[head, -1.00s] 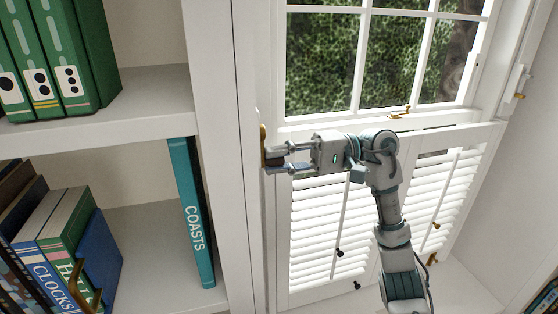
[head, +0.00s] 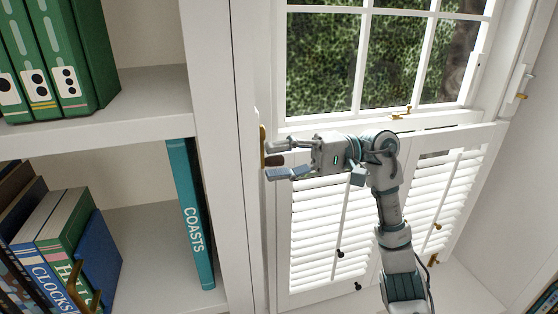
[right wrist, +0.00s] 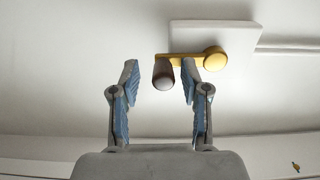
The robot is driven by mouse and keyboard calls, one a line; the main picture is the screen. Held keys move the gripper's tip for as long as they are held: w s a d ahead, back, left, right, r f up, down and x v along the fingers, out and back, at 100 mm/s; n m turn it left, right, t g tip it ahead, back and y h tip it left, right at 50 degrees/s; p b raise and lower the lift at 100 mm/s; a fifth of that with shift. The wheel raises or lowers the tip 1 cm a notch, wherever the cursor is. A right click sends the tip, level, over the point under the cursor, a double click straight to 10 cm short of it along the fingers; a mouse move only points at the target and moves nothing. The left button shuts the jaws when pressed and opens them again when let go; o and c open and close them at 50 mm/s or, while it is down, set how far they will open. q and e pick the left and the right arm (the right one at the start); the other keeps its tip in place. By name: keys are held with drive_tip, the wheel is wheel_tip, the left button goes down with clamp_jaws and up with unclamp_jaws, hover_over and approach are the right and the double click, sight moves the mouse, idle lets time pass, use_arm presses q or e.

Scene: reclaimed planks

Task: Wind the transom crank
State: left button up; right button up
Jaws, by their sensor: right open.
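The transom crank is a brass arm (right wrist: 185,60) with a round brass hub and a dark knob (right wrist: 163,74), on a white plate (right wrist: 215,37). In the head view its brass part (head: 262,140) is on the white upright left of the window. My right gripper (right wrist: 160,76) is open, its fingertips on either side of the knob in the wrist picture, with gaps showing. In the head view the right gripper (head: 273,160) reaches left to the crank, the dark knob between its fingers. I cannot tell how deep the knob sits. My left gripper is not in view.
A window with white shutters (head: 330,235) is behind my right arm. A brass latch (head: 400,113) sits on its sill. White shelves (head: 95,128) at left hold green binders (head: 60,60), a teal COASTS book (head: 190,215) and other books.

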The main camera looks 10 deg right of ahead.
drive_tip(key=d, duration=1.2)
drive_tip(key=shift+w+d+f, duration=0.15)
drive_tip(key=shift+w, duration=0.15)
drive_tip(key=shift+a, duration=0.2)
